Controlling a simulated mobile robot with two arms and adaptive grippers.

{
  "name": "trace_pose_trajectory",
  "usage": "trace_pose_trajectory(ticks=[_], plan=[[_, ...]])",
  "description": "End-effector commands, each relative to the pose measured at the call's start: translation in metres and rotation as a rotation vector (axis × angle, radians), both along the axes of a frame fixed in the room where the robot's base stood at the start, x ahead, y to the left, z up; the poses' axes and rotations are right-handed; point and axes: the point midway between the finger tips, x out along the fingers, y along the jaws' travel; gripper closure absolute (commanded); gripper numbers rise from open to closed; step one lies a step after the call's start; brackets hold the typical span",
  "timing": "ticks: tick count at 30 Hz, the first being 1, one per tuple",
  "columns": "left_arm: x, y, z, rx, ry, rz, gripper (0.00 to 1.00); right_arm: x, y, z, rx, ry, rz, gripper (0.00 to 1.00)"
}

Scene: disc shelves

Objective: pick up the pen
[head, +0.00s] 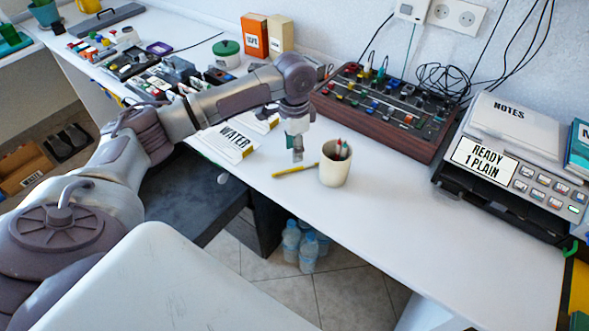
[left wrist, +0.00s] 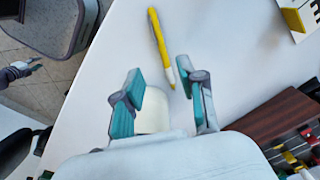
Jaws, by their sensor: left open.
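The pen (head: 295,171) is yellow and lies flat on the white desk, just left of a cream cup (head: 335,165). In the left wrist view the pen (left wrist: 160,42) lies beyond the fingertips, its near, pointed end close to the right finger. My left gripper (head: 297,155) is above the desk, pointing down, over the pen's area and left of the cup. Its fingers (left wrist: 160,80) are apart with nothing held between them. The cup (left wrist: 154,118) shows partly behind the fingers in the wrist view. My right gripper is not in view.
The cup holds several pens. A wooden-sided mixer (head: 385,108) stands behind it, and a grey machine (head: 515,175) stands at right. The desk (head: 430,235) is clear toward the front right.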

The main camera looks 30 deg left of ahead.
Motion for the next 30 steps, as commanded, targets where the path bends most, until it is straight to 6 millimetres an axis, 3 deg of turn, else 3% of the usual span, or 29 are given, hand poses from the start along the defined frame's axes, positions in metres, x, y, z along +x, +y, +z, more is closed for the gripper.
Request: trace_pose_trajectory(ticks=[8,16,26,30], plan=[[0.0,0.001,-0.024,0.0,0.0,-0.001,0.6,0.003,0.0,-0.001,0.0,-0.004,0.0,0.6],[0.002,0.004,-0.063,0.001,0.001,-0.001,0.6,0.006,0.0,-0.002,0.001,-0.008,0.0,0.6],[0.003,0.004,-0.071,0.0,-0.003,-0.003,0.6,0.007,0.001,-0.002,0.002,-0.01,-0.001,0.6],[0.003,0.004,-0.07,0.0,-0.003,-0.002,0.81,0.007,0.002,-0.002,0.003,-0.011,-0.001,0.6]])
